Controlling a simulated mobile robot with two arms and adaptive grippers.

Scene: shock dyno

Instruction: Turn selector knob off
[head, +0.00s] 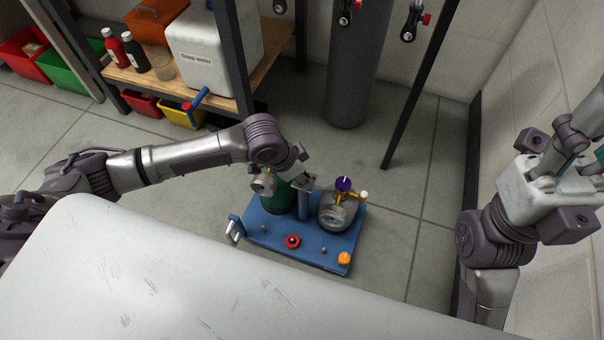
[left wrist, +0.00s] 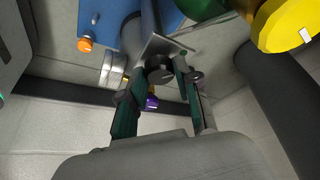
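A dark round knob (left wrist: 160,75), which looks like the selector knob, sits on a grey bracket plate in the left wrist view. My left gripper (left wrist: 160,80) has its two teal fingers apart, one on each side of the knob; I cannot tell whether they touch it. In the head view my left gripper (head: 303,181) is over the blue rig base (head: 270,236), by the grey post (head: 303,206), and hides the knob. My right gripper (head: 590,145) is at the right edge, partly cut off, away from the rig.
The rig carries a green cylinder (head: 276,196), a purple knob (head: 343,184), a red knob (head: 292,241) and an orange knob (head: 344,258). A shelf (head: 190,84) with bottles and a white water container (head: 205,42) stands behind. A wall is at right; floor beside the rig is clear.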

